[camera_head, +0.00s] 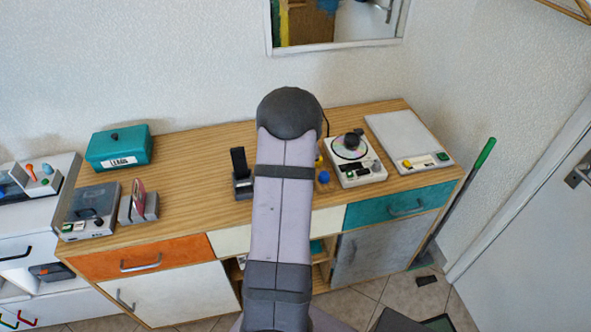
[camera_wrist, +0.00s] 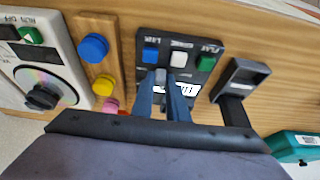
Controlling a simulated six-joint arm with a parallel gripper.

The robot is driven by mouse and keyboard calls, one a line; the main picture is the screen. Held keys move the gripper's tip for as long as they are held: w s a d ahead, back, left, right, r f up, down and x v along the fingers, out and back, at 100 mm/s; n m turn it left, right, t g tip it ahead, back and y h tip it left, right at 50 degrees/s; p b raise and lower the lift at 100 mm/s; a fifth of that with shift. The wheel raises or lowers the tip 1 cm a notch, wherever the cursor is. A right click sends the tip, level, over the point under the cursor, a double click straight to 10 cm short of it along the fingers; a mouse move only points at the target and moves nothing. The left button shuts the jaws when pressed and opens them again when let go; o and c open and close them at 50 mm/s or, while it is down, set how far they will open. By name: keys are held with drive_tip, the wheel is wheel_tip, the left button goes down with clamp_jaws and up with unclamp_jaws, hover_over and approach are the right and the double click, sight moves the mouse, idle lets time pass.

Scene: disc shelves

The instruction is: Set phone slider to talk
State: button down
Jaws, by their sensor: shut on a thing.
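In the wrist view a dark panel (camera_wrist: 210,48) carries a blue, a white and a green button along its far edge, with small white lettering and a white label. It looks like the phone's base; no talk marking can be read. My gripper (camera_wrist: 163,78) points down at this panel, its two blue-grey fingers close together. They are shut on a small grey piece (camera_wrist: 161,74), which looks like a slider knob. The fingers hide part of the panel. A black handset stands in a dark cradle (camera_wrist: 240,78) to the right, also seen in the head view (camera_head: 239,168). There, my arm hides the gripper and panel.
Left of the panel is a wooden strip with a blue knob (camera_wrist: 94,47) and a yellow knob (camera_wrist: 103,85), then a white disc player (camera_head: 354,170). A teal box (camera_head: 119,148) stands at the back left. The counter between box and cradle is clear.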

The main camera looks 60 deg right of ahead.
drive_tip(key=shift+w+a, duration=0.9)
drive_tip(key=c, duration=1.7)
unclamp_jaws()
drive_tip(key=shift+r, duration=0.15)
drive_tip(key=shift+b+v, duration=1)
drive_tip(key=shift+v, duration=2.55)
